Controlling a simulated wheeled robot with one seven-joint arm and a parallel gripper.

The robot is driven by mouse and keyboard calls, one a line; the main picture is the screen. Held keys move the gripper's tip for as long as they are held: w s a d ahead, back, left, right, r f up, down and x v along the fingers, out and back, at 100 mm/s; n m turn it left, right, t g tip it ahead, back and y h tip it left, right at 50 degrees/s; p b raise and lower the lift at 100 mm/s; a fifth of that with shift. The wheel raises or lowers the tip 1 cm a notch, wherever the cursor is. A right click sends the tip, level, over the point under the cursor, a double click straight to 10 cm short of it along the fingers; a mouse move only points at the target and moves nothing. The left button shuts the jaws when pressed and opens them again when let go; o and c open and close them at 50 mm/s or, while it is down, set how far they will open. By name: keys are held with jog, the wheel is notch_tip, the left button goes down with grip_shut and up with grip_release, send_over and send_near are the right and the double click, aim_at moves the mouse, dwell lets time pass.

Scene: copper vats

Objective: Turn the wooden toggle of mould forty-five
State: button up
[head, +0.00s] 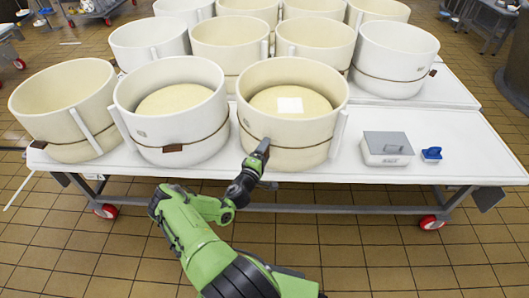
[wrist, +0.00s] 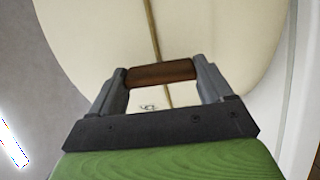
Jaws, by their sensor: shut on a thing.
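The mould in front of my arm (head: 300,132) is a cream hoop with a round cheese and a white square label inside. A cord runs around its wall. My gripper (head: 262,150) is at the front left of this mould's wall and covers its toggle in the head view. In the wrist view, the brown wooden toggle (wrist: 161,73) lies crosswise between the two fingertips of my gripper (wrist: 160,75), which are shut on its ends. The cord (wrist: 154,40) runs behind the toggle along the mould wall. No mould number can be read.
A second mould with a cheese (head: 172,150) stands close on the left, with its own toggle on the cord. An empty mould (head: 65,145) is at far left. Several more stand behind. A grey-lidded box (head: 386,150) and a blue item (head: 431,154) lie on the white table (head: 455,160) at right.

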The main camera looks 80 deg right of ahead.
jog(key=shift+f, duration=0.1)
jog(key=o, duration=1)
jog(key=shift+c, duration=0.2)
jog(key=w+a+p, duration=0.2)
jog(key=a+p, duration=0.1)
jog(key=a, duration=1.2)
jog(key=shift+w+a+p, duration=0.3)
jog(key=shift+p, duration=0.1)
